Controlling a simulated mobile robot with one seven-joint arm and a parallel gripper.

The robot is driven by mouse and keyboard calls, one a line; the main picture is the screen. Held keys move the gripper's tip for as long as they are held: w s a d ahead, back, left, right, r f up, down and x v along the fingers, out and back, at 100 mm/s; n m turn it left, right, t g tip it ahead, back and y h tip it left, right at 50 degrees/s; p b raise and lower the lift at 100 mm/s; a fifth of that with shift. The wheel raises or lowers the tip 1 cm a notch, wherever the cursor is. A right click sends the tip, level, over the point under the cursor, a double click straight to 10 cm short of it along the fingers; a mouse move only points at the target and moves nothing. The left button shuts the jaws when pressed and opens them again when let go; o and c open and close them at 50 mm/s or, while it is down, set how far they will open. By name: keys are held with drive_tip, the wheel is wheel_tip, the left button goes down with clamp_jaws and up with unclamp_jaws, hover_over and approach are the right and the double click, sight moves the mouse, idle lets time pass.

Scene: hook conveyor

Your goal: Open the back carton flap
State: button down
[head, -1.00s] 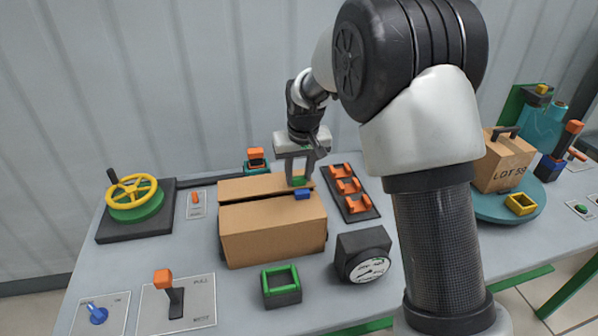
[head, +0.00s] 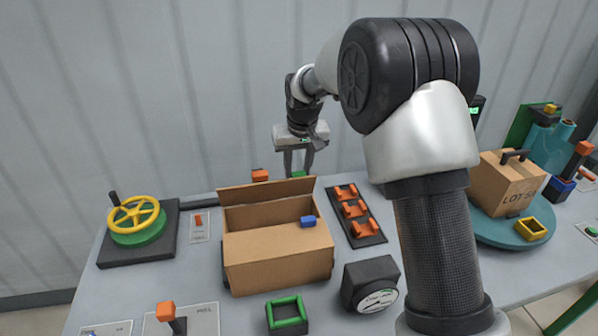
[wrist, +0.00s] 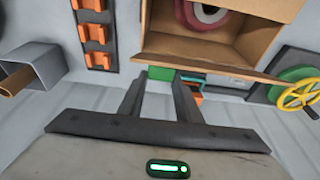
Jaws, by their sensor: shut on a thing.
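The brown cardboard carton (head: 280,272) stands mid-table. Its back flap (head: 262,194) is raised and tilted up along the rear edge, with a gap behind the front flap (head: 265,238). The front flap lies flat and bears a blue tab (head: 307,221). My gripper (head: 299,172) is shut on the green tab (head: 298,175) at the back flap's right end. In the wrist view the green tab (wrist: 161,74) sits between my fingers, and the open carton shows a pink and white roll (wrist: 203,14) inside.
A yellow handwheel (head: 133,214) stands left, and a rack of orange hooks (head: 354,210) right of the carton. A black gauge box (head: 370,283) and a green-rimmed holder (head: 287,314) are in front. A second carton (head: 505,183) stands on a turntable at the right.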

drive_tip(key=w+a+f, duration=0.1)
drive_tip(key=w+f, duration=0.1)
drive_tip(key=w, duration=0.4)
drive_tip(key=shift+a+f+p, duration=0.25)
drive_tip(key=shift+a+p, duration=0.1)
drive_tip(key=shift+p, duration=0.05)
drive_tip(key=shift+w+f, duration=0.2)
idle(0.3)
drive_tip(key=c, duration=1.6)
unclamp_jaws()
drive_tip(key=shift+c, duration=0.2)
drive_tip(key=o, duration=0.4)
drive_tip(key=shift+w+a+f, duration=0.1)
drive_tip(key=shift+w+f, duration=0.1)
drive_tip(key=shift+w, duration=0.05)
drive_tip(key=shift+c, duration=0.2)
drive_tip(key=v, duration=1.8)
drive_tip(key=shift+s+b, duration=0.15)
drive_tip(key=shift+b, duration=0.15)
